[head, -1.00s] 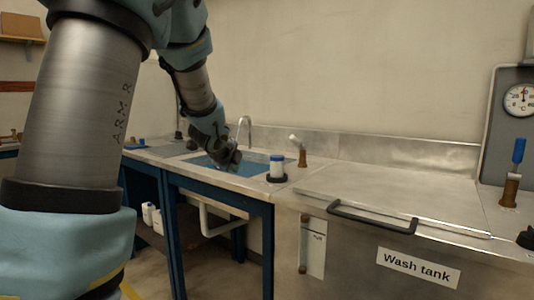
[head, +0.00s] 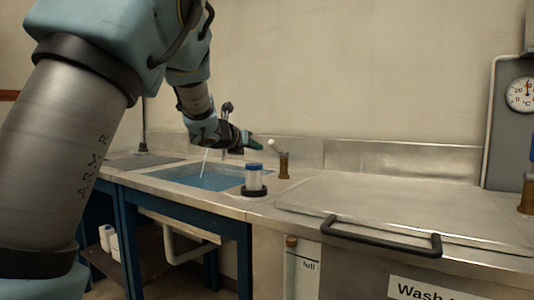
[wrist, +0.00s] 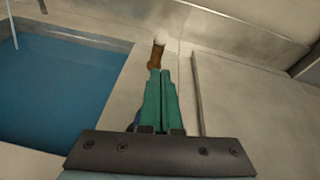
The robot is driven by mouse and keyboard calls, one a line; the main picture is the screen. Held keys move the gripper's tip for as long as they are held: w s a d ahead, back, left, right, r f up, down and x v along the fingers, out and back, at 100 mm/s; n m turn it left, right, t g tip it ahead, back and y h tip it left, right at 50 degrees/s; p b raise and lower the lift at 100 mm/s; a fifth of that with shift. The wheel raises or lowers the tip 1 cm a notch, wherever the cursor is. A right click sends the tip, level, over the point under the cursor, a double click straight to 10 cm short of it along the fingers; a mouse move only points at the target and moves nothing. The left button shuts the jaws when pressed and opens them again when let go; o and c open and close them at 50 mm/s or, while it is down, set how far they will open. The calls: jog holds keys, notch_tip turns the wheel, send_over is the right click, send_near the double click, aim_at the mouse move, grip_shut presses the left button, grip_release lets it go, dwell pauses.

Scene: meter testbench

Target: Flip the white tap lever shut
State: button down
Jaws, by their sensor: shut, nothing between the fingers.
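The tap has a brass body (head: 284,166) and a white lever (head: 272,144) that leans left and up from its top. In the wrist view the white lever end (wrist: 160,38) shows just beyond my fingertips, with the brass body (wrist: 154,57) below it. My gripper (head: 258,144) is shut and empty, its green fingers pointing right at the lever. In the wrist view my gripper (wrist: 160,72) has its fingertips very close to the tap; I cannot tell whether they touch it.
A sink of blue water (head: 212,180) lies left of the tap, with a thin stream (head: 204,162) falling into it. A blue-capped jar (head: 254,178) stands in front of the tap. The wash tank lid with a black handle (head: 380,238) is to the right.

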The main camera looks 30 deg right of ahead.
aim_at(278, 149)
jog(key=p+x, duration=0.1)
jog(key=x, duration=0.9)
jog(key=shift+p, duration=0.35)
jog(key=shift+s+r+p, duration=0.1)
jog(key=shift+p, duration=0.2)
jog(key=shift+r+p, duration=0.25)
jog(key=shift+p, duration=0.9)
